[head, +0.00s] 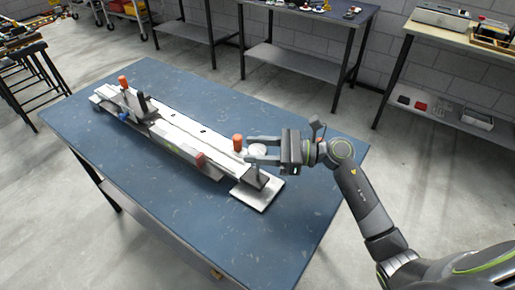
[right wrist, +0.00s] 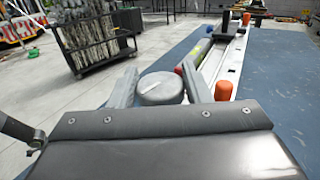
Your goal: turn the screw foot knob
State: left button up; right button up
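The grip truck, a long pale metal beam (head: 182,130), lies diagonally on the blue table. A silver round screw foot knob (head: 258,149) is at its near right end. In the right wrist view the knob (right wrist: 160,90) has a light line across its top. My right gripper (head: 263,148) comes in from the right, with one finger on each side of the knob. It is open; narrow gaps seem to show, and I see no clear contact. My left gripper is in neither view.
An orange knob (head: 238,142) stands close to the right fingertips; another (head: 124,82) is at the truck's far end. A grey plate (head: 258,192) lies at the near end. The blue table (head: 150,190) is clear around the truck. Workbenches stand behind.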

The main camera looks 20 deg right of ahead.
jog(key=c, duration=0.5)
jog(key=shift+o, duration=0.2)
jog(key=shift+r+m+t+h+p, duration=0.2)
jog(key=shift+m+t+h+p, duration=0.95)
jog(key=shift+t, duration=0.65)
jog(key=m+t+h+p, duration=0.1)
jog(key=m+t+p, duration=0.1)
jog(key=shift+r+m+t+h, duration=0.1)
jog(key=shift+m+t+h, duration=0.2)
jog(key=shift+m+h, duration=0.05)
jog(key=m+t+h+p, duration=0.1)
jog(key=t+h+p, duration=0.1)
jog(key=shift+m+h, duration=0.3)
jog(key=shift+m, duration=0.1)
jog(key=shift+f+m+t+h+p, duration=0.25)
jog(key=shift+m+t+h+p, duration=0.15)
jog(key=shift+m+h+p, duration=0.3)
